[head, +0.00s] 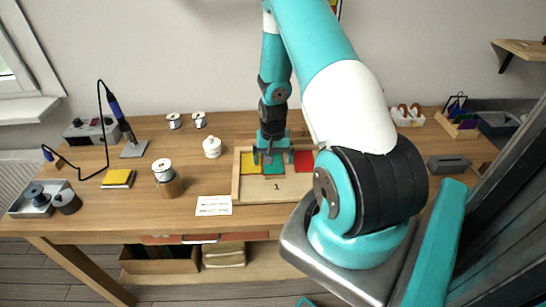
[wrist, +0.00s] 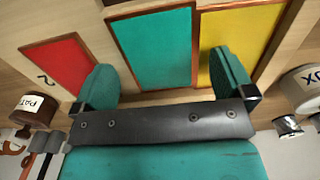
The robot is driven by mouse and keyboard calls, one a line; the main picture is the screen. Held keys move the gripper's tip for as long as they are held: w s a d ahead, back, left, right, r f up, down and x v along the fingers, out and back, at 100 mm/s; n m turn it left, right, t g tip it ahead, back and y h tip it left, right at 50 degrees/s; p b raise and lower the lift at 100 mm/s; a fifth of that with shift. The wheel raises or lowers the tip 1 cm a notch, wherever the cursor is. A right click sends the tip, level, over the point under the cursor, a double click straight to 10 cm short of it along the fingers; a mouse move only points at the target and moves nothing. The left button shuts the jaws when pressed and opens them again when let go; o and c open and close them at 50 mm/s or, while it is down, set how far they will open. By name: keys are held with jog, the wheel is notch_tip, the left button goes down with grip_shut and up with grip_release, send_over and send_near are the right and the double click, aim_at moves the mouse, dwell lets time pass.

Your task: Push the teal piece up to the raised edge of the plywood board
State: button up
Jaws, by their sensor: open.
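The plywood board (head: 258,190) lies on the workbench, with a raised strip (head: 236,178) along its left side. On it the teal piece (head: 273,169) sits between a yellow piece (head: 249,165) and a red piece (head: 303,161). In the wrist view the teal piece (wrist: 150,45) has thin brown edges and lies between the red piece (wrist: 62,65) and the yellow piece (wrist: 242,40). My gripper (head: 272,158) is open above the pieces, its fingers (wrist: 162,62) spread and empty. The gripper hides part of the teal piece; whether the fingers touch anything is unclear.
A paper card (head: 214,205) lies at the front left. A yellow pad (head: 118,178) and a soldering station (head: 90,130) are farther left. The bench right of the board is partly hidden by my arm.

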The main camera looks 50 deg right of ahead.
jog(key=shift+f, duration=0.3)
jog(key=shift+s+f, duration=0.1)
jog(key=shift+s, duration=0.05)
jog(key=c, duration=1)
jog(key=shift+c, duration=0.2)
jog(key=shift+w+d+b, duration=0.3)
jog(key=shift+w+d, duration=0.55)
jog(key=shift+d, duration=0.05)
jog(key=shift+c, duration=0.2)
jog(key=shift+w+d, duration=0.1)
grip_shut()
